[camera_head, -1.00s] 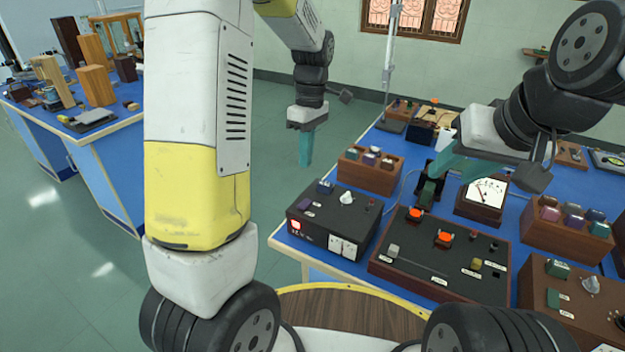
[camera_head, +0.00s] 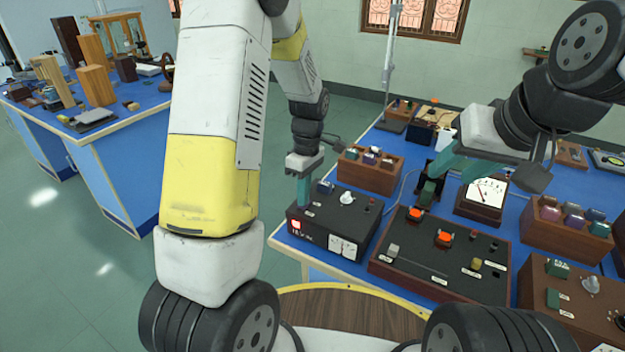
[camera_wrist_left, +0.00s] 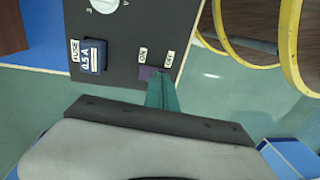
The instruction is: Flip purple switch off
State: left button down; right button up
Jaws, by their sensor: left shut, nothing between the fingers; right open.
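The purple switch (camera_wrist_left: 148,73) is on the top of a black box, beside its ON and OFF labels, in the left wrist view. The same black box (camera_head: 335,222) stands at the left front corner of the blue bench in the head view, where my gripper seems to hide the switch. My left gripper (camera_head: 304,205) is shut and empty, pointing down over the box's left end. In the wrist view its teal fingertips (camera_wrist_left: 160,80) are right beside the switch and overlap its edge; contact cannot be told. My right gripper (camera_head: 440,178) is open above the bench.
The box also carries a white knob (camera_head: 346,198) and a blue 0.5 A fuse (camera_wrist_left: 93,56). A brown panel with red buttons (camera_head: 440,262) stands to its right. A wooden block of coloured pieces (camera_head: 370,170) is behind it. Open floor lies left.

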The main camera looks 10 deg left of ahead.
pick_arm(q)
jog(key=shift+f, duration=0.1)
jog(key=shift+s+a+f, duration=0.15)
jog(key=shift+s+f, duration=0.4)
jog(key=shift+s, duration=0.1)
jog(key=shift+w, duration=0.1)
jog(key=shift+w+d+r, duration=0.15)
jog(key=shift+w+d, duration=0.1)
jog(key=shift+w, duration=0.4)
